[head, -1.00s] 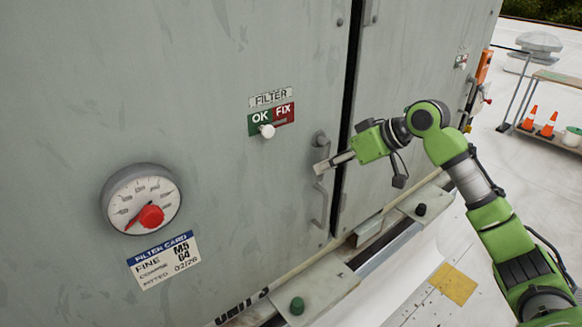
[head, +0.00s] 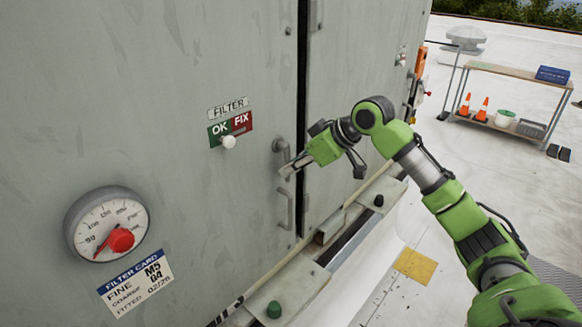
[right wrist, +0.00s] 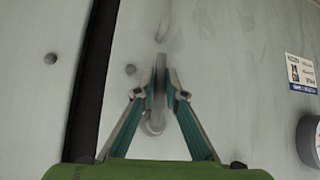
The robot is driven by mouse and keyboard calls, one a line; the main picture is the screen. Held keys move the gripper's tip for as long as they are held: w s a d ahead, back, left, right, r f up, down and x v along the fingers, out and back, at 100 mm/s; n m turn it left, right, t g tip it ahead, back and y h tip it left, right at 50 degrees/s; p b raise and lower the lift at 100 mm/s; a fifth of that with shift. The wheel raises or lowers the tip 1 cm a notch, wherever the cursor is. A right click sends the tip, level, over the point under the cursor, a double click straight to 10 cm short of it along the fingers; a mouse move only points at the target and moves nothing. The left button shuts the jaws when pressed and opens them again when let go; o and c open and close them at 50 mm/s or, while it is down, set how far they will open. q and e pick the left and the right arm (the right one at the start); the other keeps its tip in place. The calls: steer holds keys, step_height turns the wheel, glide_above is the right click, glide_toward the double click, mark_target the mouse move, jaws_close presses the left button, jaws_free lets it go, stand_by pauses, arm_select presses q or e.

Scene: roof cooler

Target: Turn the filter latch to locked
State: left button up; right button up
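The filter latch (head: 281,148) is a grey lever on the left cabinet panel beside the dark door gap, just above a D-shaped pull handle (head: 285,208). My right gripper (head: 289,171) is at the lever's lower end, coming from the right. In the right wrist view the two fingertips of my right gripper (right wrist: 161,82) flank the lever (right wrist: 154,122) closely and look closed on it. The lever appears to hang roughly straight down; its pivot is partly blurred. My left gripper is not in view.
A FILTER sign (head: 229,108) with green OK and red FIX fields and a white knob (head: 229,142) is left of the latch. A gauge (head: 107,224) and filter card (head: 136,282) are lower left. A ledge (head: 300,285) runs below. A cart (head: 508,75) stands far right.

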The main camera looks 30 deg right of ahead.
steer(key=shift+o, duration=1.3)
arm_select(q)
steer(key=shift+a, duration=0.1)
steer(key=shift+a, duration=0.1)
arm_select(e)
steer(key=shift+d, duration=0.1)
steer(key=v, duration=1.2)
